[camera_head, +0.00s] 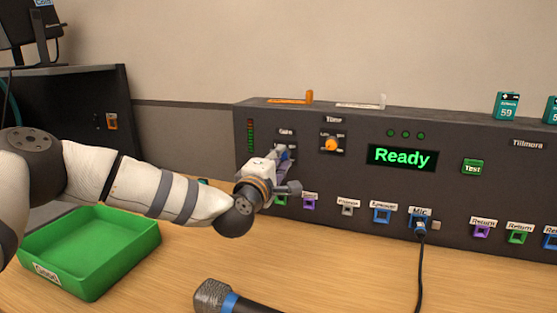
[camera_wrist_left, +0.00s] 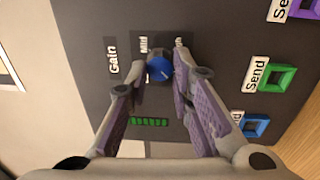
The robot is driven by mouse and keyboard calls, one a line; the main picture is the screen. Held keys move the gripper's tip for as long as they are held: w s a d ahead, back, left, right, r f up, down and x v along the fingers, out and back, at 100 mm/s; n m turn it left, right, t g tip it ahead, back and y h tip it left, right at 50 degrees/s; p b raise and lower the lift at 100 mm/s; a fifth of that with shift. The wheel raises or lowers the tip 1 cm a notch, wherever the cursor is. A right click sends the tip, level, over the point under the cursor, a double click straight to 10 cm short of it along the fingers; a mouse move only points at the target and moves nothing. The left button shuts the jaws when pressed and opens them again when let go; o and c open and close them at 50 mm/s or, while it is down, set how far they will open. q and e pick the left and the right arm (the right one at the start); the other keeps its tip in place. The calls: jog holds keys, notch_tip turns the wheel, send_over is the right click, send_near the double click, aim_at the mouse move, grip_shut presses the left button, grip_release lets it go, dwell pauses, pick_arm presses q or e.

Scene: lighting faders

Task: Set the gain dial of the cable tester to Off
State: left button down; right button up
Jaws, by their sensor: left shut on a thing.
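The cable tester (camera_head: 450,150) is a long dark grey box at the back of the table, with a green "Ready" display. Its gain dial is a small blue knob (camera_wrist_left: 159,68) beside the "Gain" label, in the left wrist view. A "Mid" mark shows by the knob; another mark is partly covered by a finger. The knob's exact setting is hard to read. My left gripper (camera_wrist_left: 161,76) has its two fingertips on either side of the knob, shut on it. In the head view my left gripper (camera_head: 279,163) hides most of the dial. My right gripper is not in view.
An orange timer dial (camera_head: 332,144) sits right of the gain dial. Coloured sockets line the tester's lower edge, with a cable (camera_head: 421,265) plugged in at Mic. A green tray (camera_head: 125,245) and a microphone (camera_head: 213,296) lie on the table in front.

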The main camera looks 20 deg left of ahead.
pick_arm(q)
jog(key=c, duration=1.4)
grip_release()
jog(key=shift+d, duration=0.1)
jog(key=s, duration=0.8)
jog(key=s+f, duration=0.1)
jog(key=s, duration=0.3)
jog(key=shift+a, duration=0.25)
